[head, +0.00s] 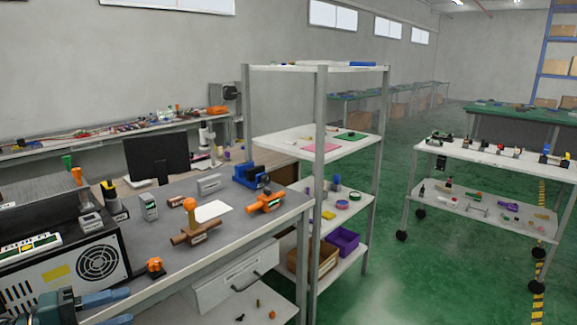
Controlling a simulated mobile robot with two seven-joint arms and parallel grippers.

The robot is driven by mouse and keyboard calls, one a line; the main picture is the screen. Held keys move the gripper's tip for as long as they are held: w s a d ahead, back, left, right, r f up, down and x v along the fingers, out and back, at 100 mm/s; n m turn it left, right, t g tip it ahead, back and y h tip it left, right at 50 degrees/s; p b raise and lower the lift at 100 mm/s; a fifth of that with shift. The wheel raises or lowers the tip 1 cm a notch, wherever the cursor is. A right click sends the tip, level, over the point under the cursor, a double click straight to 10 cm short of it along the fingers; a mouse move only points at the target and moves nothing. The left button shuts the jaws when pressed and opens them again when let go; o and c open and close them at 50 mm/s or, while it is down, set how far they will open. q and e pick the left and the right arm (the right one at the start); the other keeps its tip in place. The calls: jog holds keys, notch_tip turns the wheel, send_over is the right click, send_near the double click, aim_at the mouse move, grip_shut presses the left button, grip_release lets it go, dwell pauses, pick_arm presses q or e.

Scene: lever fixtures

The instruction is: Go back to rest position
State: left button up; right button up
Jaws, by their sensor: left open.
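My left gripper (130,306) is at the bottom left corner of the head view, with its two bluish fingers spread apart and nothing seen between them. It is in front of the near edge of the grey workbench (215,238), apart from the fixtures. On the bench stands a brown lever fixture (195,234) with an upright orange handle. An orange fixture (266,202) is to its right, and a small orange knob (154,266) is near the front edge. My right gripper is not in view.
A black-and-silver box with a fan grille (97,263) stands on the bench at left. A blue vise (250,175) is at the back. A metal shelf rack (318,200) stands beside the bench. A white cart (485,155) is at right, with open green floor between.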

pick_arm(q)
jog(key=s+d+f+n+t+y+p, duration=0.1)
jog(key=s+d+f+n+t+y, duration=0.2)
jog(key=f+n, duration=0.5)
jog(key=s+d+f+n+y, duration=0.3)
jog(key=f+n+y, duration=0.1)
jog(key=f+n, duration=0.35)
jog(key=s+d+f+n+g+y, duration=0.1)
jog(key=s+d+f+n, duration=0.2)
jog(key=d, duration=0.3)
jog(key=s+d+f+n+g, duration=0.2)
jog(key=s+d+f+n, duration=0.1)
jog(key=d, duration=0.4)
jog(key=shift+s+f+n+y+p, duration=0.15)
jog(key=shift+s+n+y+p, duration=0.25)
jog(key=shift+s+n, duration=0.6)
